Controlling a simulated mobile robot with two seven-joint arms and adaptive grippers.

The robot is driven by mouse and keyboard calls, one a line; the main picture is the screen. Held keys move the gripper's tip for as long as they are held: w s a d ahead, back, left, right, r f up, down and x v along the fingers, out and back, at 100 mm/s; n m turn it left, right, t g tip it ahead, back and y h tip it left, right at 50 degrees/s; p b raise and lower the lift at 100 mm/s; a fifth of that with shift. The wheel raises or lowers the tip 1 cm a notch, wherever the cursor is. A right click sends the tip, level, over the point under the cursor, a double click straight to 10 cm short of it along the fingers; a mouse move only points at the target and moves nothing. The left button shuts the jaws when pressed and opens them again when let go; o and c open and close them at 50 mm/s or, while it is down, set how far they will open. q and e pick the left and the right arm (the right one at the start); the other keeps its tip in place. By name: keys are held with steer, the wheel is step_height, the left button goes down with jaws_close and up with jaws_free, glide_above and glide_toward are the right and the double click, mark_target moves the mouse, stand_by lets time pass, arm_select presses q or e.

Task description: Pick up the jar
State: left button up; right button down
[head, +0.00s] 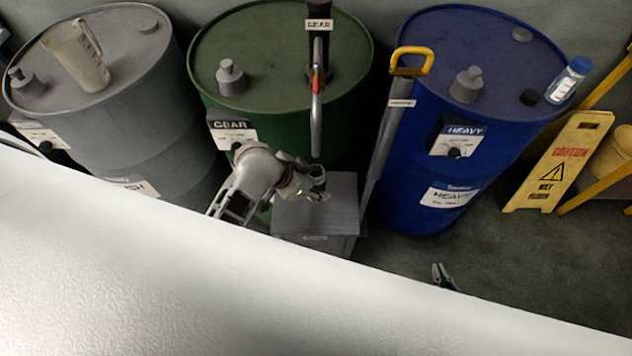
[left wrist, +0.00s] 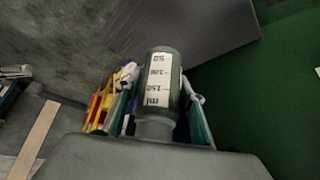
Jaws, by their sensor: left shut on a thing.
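A clear jar (left wrist: 160,75) with a white scale label marked in ml sits between the fingers of my left gripper (left wrist: 160,110) in the left wrist view. My left gripper (head: 312,192) is shut on it. In the head view the held jar (head: 317,172) shows small and dark above the grey stand in front of the green drum. A second jar (head: 569,82), with a blue cap, stands on the blue drum. Only a fingertip part of my right gripper (head: 442,277) shows above the white edge, and its opening is hidden.
A grey drum (head: 130,125) with a pitcher (head: 78,55), a green drum (head: 345,85) and a blue drum (head: 465,100) stand in a row. A spout pipe (head: 317,110) hangs over the grey stand (head: 335,215). A yellow caution sign (head: 560,160) stands at right.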

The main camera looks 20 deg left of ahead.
arm_select(q)
steer(key=s+d, duration=0.2)
steer(key=s, duration=0.6)
steer(key=s+d, duration=0.3)
steer(key=s, duration=0.6)
stand_by(0.4)
steer(key=shift+s, duration=0.25)
steer(key=shift+w+r, duration=0.1)
